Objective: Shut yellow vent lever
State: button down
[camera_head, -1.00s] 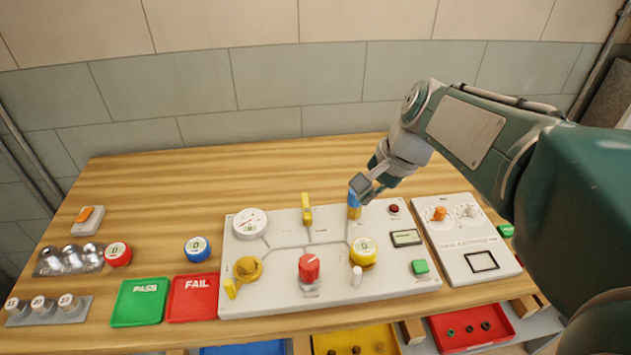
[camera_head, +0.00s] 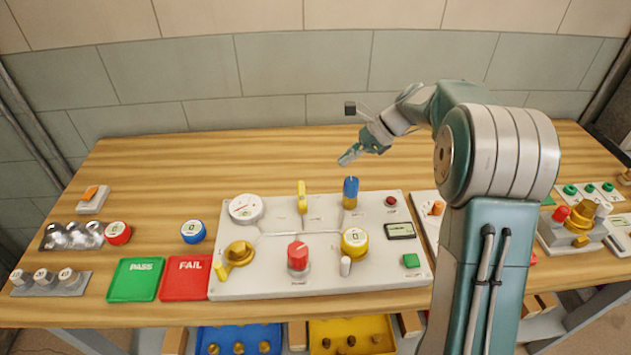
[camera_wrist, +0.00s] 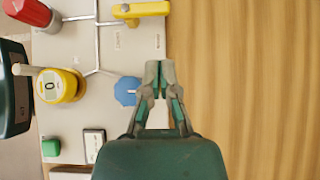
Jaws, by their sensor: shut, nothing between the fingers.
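A yellow lever (camera_head: 302,196) stands upright at the back edge of the pale valve panel (camera_head: 270,284). I cannot read which label marks the vent. My gripper (camera_head: 347,156) is shut and empty, above and behind the blue lever. In the wrist view my gripper (camera_wrist: 160,67) has its fingertips together, to the right of the blue top and apart from the yellow lever.
The panel also carries a yellow valve handle (camera_head: 238,254), a red knob (camera_head: 298,256), a yellow round gauge (camera_head: 355,241) and a white dial (camera_head: 245,208). Green (camera_head: 135,280) and red (camera_head: 188,279) trays lie left. Bare wood (camera_head: 230,160) is clear behind the panel.

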aim_at(302, 194)
jog(key=shift+a, duration=0.1)
jog(key=x, duration=1)
dwell(0.6)
